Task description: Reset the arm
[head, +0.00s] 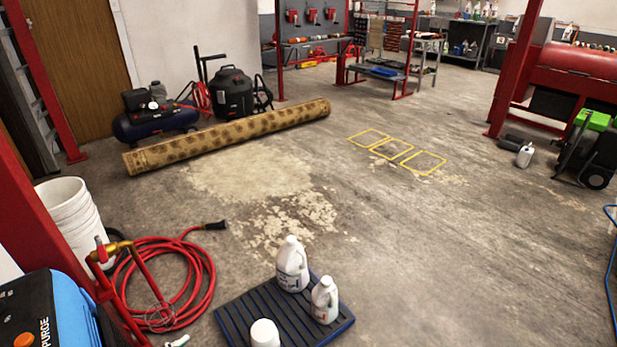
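Neither of my grippers shows in the head view, and no part of my arms can be made out for sure. A rolled rug (230,137) with a brown pattern lies on the concrete floor at the upper left. A dark slatted mat (243,316) in the foreground bears a larger white jug (292,266), a smaller white jug (325,301) and a white container (264,334) cut off by the bottom edge.
A coiled red hose (205,290) lies left of the mat, near stacked white buckets (75,225). An air compressor (155,115) and a black vacuum (232,92) stand behind the rug. Yellow floor outlines (424,163) are empty.

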